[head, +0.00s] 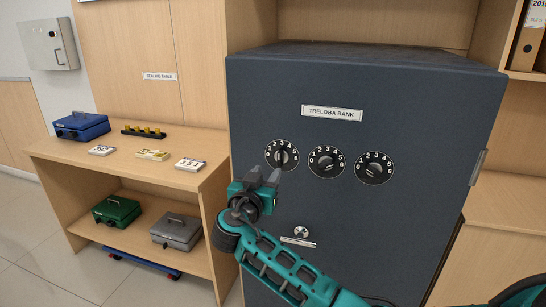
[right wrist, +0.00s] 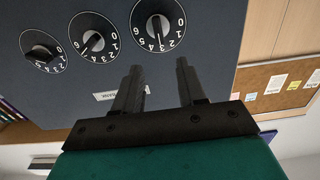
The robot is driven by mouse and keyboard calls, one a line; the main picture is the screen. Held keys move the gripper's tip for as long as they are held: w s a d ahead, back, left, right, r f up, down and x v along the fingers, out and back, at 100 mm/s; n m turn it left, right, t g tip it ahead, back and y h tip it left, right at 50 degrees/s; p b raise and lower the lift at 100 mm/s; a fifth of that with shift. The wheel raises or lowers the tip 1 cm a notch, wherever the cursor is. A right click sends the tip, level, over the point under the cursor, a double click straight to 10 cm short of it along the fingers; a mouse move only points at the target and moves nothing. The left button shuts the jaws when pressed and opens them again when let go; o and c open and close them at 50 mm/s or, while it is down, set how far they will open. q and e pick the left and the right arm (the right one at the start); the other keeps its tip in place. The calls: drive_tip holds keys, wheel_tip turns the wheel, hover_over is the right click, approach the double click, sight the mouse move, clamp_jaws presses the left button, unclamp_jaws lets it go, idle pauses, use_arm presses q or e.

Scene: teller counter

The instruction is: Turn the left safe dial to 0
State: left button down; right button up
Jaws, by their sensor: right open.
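The left safe dial (head: 282,156) is a black round dial with white numbers on the front of the dark grey safe (head: 400,110). It also shows in the right wrist view (right wrist: 157,24), upside down at the top. Its knob stands about upright, with its mark toward about 3, not at 0. My right gripper (head: 264,176) is open and empty, just below and left of this dial in the head view. Its two fingers (right wrist: 159,68) point toward the dial in the wrist view, apart from the knob. My left gripper is out of view.
The middle dial (head: 326,161) and right dial (head: 374,168) sit to the right. A small lock plate (head: 300,235) is below them. A wooden table (head: 130,148) at left bears a blue cash box (head: 80,126) and number cards. Free floor lies at lower left.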

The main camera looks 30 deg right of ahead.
sight(279, 155)
drive_tip(key=x, duration=1.1)
clamp_jaws()
